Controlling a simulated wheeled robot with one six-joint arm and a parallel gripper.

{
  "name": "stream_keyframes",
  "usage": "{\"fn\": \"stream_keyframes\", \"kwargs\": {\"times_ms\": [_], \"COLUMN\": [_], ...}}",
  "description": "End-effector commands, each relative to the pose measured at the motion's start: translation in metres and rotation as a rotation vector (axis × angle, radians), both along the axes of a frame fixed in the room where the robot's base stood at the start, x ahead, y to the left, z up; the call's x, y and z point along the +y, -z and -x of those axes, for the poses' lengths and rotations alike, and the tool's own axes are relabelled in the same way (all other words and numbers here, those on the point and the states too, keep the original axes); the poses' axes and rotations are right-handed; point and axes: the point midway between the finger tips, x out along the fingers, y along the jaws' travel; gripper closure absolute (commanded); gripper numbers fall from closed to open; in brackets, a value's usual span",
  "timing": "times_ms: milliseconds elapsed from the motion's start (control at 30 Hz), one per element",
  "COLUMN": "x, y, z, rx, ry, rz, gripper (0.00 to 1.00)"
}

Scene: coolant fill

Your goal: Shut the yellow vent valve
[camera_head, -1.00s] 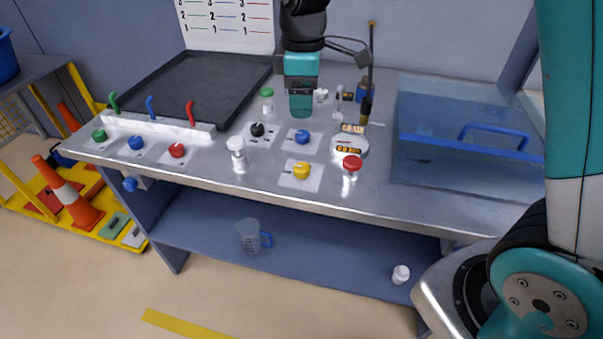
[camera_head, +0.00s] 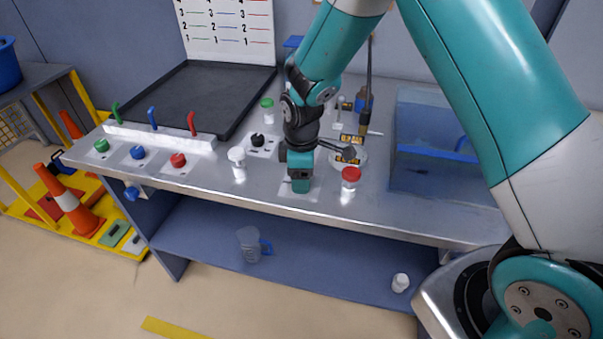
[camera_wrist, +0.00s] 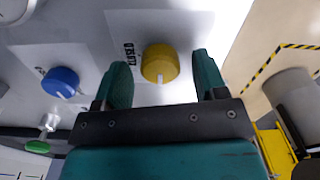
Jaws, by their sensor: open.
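The yellow vent valve knob (camera_wrist: 160,64) shows in the wrist view on a pale plate, ahead of and between my two open fingers. A white pointer mark sits on its edge nearest my gripper. The word CLOSED is printed on the plate, to the left of the knob in that view. My gripper (camera_wrist: 162,80) is open and empty, with a finger on either side of the knob and gaps to it. In the head view my gripper (camera_head: 301,186) is low over the front of the bench and hides the yellow knob.
A blue knob (camera_wrist: 61,82) is left of the yellow one in the wrist view. In the head view a white-capped bottle (camera_head: 237,163) stands left of my gripper and a red-capped one (camera_head: 350,180) stands close on its right. A clear blue bin (camera_head: 425,175) is farther right.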

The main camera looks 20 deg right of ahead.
Motion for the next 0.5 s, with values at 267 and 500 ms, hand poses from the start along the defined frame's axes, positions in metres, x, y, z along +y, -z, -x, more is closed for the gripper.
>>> {"fn": "stream_keyframes", "kwargs": {"times_ms": [267, 500], "x": [0.0, 0.0], "y": [0.0046, 0.0044], "z": [-0.0001, 0.0], "rx": [-0.001, 0.0], "ry": [0.0, 0.0], "rz": [0.0, 0.0], "gripper": [0.35, 0.72]}}
